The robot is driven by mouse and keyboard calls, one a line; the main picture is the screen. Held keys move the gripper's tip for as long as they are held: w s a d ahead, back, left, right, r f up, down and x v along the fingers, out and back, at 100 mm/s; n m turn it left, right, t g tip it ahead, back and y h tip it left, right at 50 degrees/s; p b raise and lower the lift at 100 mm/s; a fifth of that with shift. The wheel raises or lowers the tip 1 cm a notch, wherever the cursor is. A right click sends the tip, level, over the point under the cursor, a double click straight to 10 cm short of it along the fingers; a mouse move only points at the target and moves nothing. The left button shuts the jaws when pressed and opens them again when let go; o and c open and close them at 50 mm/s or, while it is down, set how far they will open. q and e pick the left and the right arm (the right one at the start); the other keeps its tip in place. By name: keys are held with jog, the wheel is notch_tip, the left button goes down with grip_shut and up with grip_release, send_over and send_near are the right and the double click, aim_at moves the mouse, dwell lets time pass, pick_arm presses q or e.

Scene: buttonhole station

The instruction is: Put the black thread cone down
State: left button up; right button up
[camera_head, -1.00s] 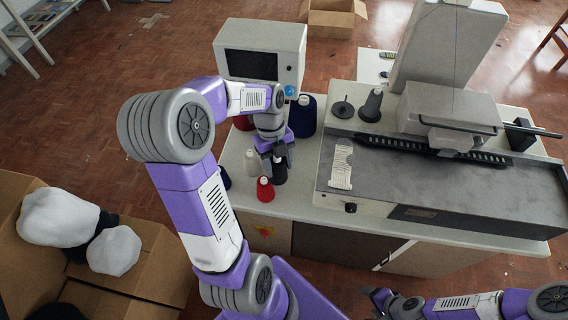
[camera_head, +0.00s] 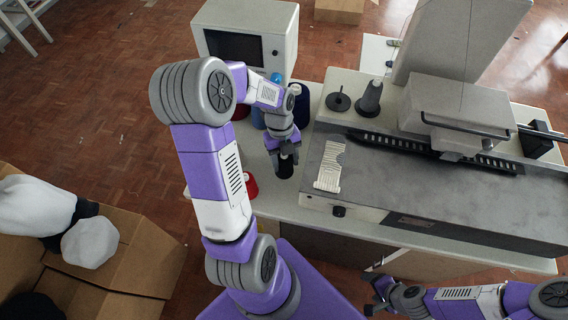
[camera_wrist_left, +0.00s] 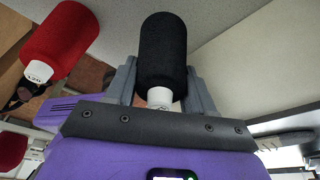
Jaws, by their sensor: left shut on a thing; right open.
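The black thread cone (camera_head: 284,168) is in my left gripper (camera_head: 287,150), over the left part of the table in the head view. In the left wrist view the black cone (camera_wrist_left: 163,52) sits between the two grey fingers, its white tip towards the palm. My left gripper is shut on it. Whether the cone's base touches the table cannot be told. My right gripper (camera_head: 376,295) is open and empty at the bottom of the head view, in front of the table.
A red cone (camera_head: 251,185) stands close to the left of the black cone, also in the left wrist view (camera_wrist_left: 62,38). A navy cone (camera_head: 299,105) stands behind. The grey machine (camera_head: 430,190) is to the right. A monitor box (camera_head: 245,45) stands at the back.

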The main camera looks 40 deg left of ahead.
pick_arm(q)
jog(key=shift+f, duration=1.05)
jog(key=shift+f+b, duration=0.25)
jog(key=shift+b, duration=0.05)
jog(key=o, duration=1.1)
jog(key=shift+r, duration=0.1)
jog(key=shift+w+a+r+p, duration=0.1)
jog(key=shift+r+p, duration=0.2)
jog(key=shift+r, duration=0.2)
jog(key=p+v, duration=0.3)
jog(key=v, duration=0.8)
jog(key=shift+r, duration=0.15)
